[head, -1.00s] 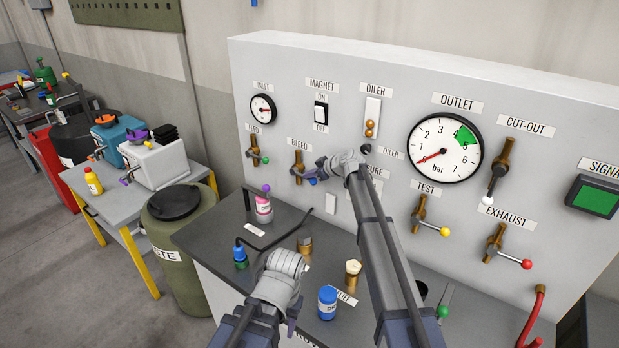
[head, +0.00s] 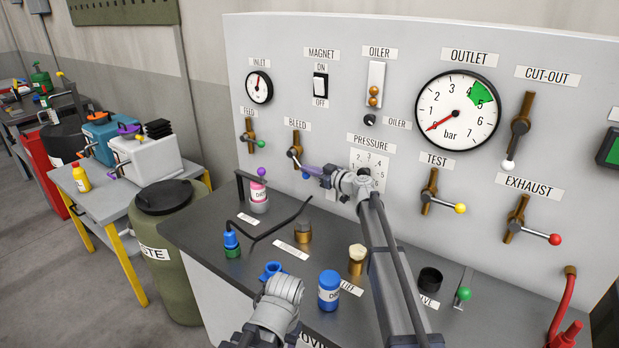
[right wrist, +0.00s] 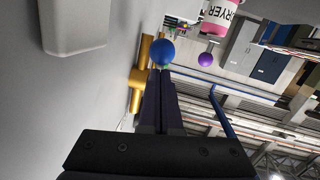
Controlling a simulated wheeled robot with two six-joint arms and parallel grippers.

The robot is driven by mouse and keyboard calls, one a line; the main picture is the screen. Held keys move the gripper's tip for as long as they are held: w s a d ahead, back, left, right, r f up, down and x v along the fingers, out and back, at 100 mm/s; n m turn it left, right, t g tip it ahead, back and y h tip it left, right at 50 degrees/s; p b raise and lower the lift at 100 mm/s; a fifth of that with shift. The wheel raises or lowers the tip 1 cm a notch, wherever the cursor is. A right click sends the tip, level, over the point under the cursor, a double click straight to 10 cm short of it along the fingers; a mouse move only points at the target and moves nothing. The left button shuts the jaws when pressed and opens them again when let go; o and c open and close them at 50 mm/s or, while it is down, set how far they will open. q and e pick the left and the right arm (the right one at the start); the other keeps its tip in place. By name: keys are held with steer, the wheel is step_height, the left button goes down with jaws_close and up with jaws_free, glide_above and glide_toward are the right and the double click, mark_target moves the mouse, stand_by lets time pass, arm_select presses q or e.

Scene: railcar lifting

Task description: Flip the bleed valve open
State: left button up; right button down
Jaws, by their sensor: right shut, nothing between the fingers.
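The bleed valve (head: 294,151) is a brass fitting under the BLEED label on the panel. Its short lever points down and to the right and ends in a blue ball (head: 306,176). My right gripper (head: 308,169) has its purple fingers shut and empty, with the tips at the blue ball. In the right wrist view the shut fingers (right wrist: 160,78) end right at the blue ball (right wrist: 160,52), with the brass body (right wrist: 137,90) to their left; I cannot tell whether they touch. My left gripper (head: 278,300) is low over the bench front; its fingers are hidden.
The feed valve (head: 248,136) with a green ball is left of the bleed valve. A pink-and-white bottle (head: 258,194) stands on the bench below. A blue jar (head: 329,291) and brass fittings stand nearer. The test valve (head: 429,190) is to the right.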

mark_target(307, 177)
steer(key=shift+w+a+f+b, duration=0.3)
steer(key=shift+a+f+b, duration=0.1)
steer(key=shift+f+b, duration=0.35)
steer(key=shift+w+a+f+b, duration=0.25)
steer(key=shift+a+f+b, duration=0.25)
steer(key=shift+f, duration=0.3)
steer(key=shift+w+a+f+b, duration=0.65)
steer(key=shift+a+b, duration=0.15)
steer(key=shift+a, duration=0.05)
steer(key=shift+w+a, duration=0.1)
steer(key=shift+a, duration=0.2)
steer(key=v, duration=0.8)
steer(key=shift+d+p, duration=0.35)
steer(key=shift+p, duration=0.1)
